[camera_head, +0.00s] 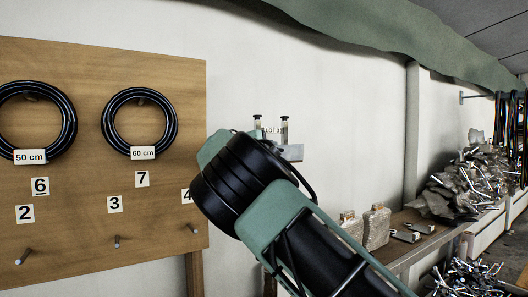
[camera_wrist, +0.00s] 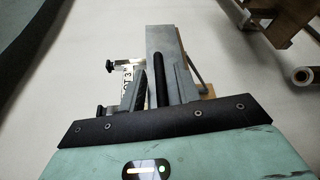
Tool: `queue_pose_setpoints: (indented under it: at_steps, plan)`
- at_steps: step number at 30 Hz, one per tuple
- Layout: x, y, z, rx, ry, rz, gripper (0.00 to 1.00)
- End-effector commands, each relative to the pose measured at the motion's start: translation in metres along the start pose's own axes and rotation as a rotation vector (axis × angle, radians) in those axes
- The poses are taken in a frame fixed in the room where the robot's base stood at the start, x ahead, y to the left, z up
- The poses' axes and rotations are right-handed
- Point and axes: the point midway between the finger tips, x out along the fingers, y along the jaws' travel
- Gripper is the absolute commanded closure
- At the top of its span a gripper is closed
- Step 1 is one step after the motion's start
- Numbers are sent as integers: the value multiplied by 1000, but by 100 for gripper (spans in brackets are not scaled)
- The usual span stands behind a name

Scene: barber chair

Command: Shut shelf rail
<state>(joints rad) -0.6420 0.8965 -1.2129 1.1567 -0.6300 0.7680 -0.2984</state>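A small grey shelf (camera_head: 291,152) sticks out from the pale wall in the head view, right of the pegboard. It has two upright posts with dark knobs and a label reading "LOT 3", partly cut off. In the wrist view the shelf (camera_wrist: 160,42) is a grey board straight ahead, with a dark bar, perhaps the rail (camera_wrist: 159,78), along it. The label and two black knobs show on its left. My gripper (camera_wrist: 160,85) is at the shelf with its fingers apart, one on each side of the dark bar. Contact cannot be told. My arm hides the gripper in the head view.
A wooden pegboard (camera_head: 80,170) with black hose coils and number tags stands at the left. A low bench (camera_head: 425,238) with wrapped blocks and heaped metal parts runs along the wall at the right. In the wrist view, a wooden structure (camera_wrist: 280,18) and a roll (camera_wrist: 302,75) are at the right.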

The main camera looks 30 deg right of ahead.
Motion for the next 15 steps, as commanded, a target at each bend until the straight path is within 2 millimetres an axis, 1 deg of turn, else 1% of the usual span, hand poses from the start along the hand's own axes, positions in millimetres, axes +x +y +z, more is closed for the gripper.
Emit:
queue_pose_setpoints:
  at_steps: [2,5,8,15]
  plan:
    - [-7,-2,-1,1,3,1,67]
    - [-23,-4,-2,2,5,0,67]
    - [-45,-5,-3,3,6,1,67]
    - [-102,-5,-2,2,6,1,67]
